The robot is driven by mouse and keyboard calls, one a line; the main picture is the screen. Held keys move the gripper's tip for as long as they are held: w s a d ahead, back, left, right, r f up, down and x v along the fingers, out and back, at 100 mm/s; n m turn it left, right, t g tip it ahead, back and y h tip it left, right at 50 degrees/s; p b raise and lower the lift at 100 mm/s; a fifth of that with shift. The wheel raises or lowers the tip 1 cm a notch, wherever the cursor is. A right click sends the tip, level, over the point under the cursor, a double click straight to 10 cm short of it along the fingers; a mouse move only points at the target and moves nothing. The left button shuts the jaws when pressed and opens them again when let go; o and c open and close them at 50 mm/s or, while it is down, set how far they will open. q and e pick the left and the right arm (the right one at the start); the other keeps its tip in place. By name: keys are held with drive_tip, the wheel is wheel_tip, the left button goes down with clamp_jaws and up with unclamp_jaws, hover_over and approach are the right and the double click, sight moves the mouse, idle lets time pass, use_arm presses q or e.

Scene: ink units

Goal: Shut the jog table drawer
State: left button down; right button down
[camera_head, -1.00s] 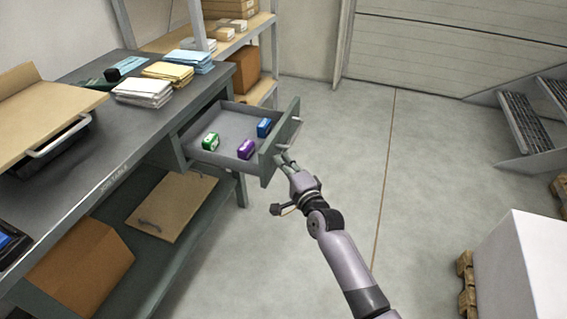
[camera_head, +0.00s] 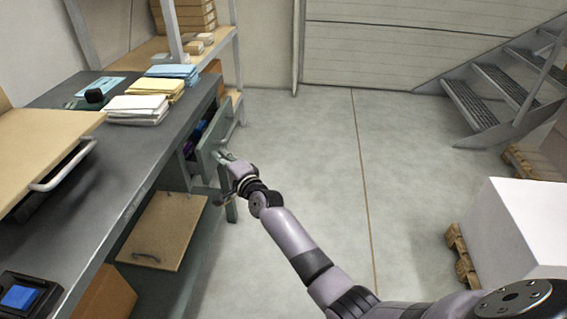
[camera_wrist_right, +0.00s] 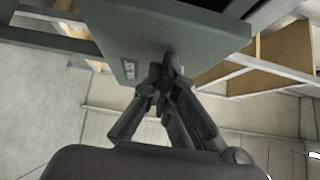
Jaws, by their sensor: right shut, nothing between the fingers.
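The jog table (camera_head: 112,185) is a long dark grey bench on the left. Its drawer (camera_head: 211,138) sticks out a little at the far right end, with a gap behind its grey-green front. Purple and blue boxes (camera_head: 198,132) show partly through the gap. My right gripper (camera_head: 225,157) is shut and empty, at the outer face of the drawer front. In the right wrist view its fingertips (camera_wrist_right: 166,75) are close to the front panel (camera_wrist_right: 160,30), beside a handle post; whether they touch cannot be told. My left gripper is not in view.
Paper stacks (camera_head: 137,109) lie on the table top. A hinged-looking wooden board (camera_head: 163,232) and a cardboard box (camera_head: 105,295) are below. A shelf rack (camera_head: 195,45) stands behind. A white block on a pallet (camera_head: 520,235) is at right. The floor (camera_head: 315,190) between is clear.

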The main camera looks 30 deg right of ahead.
sight(209, 156)
drive_tip(key=w+a, duration=0.2)
drive_tip(key=a, duration=0.1)
drive_tip(key=shift+a+r, duration=0.1)
drive_tip(key=shift+a, duration=0.05)
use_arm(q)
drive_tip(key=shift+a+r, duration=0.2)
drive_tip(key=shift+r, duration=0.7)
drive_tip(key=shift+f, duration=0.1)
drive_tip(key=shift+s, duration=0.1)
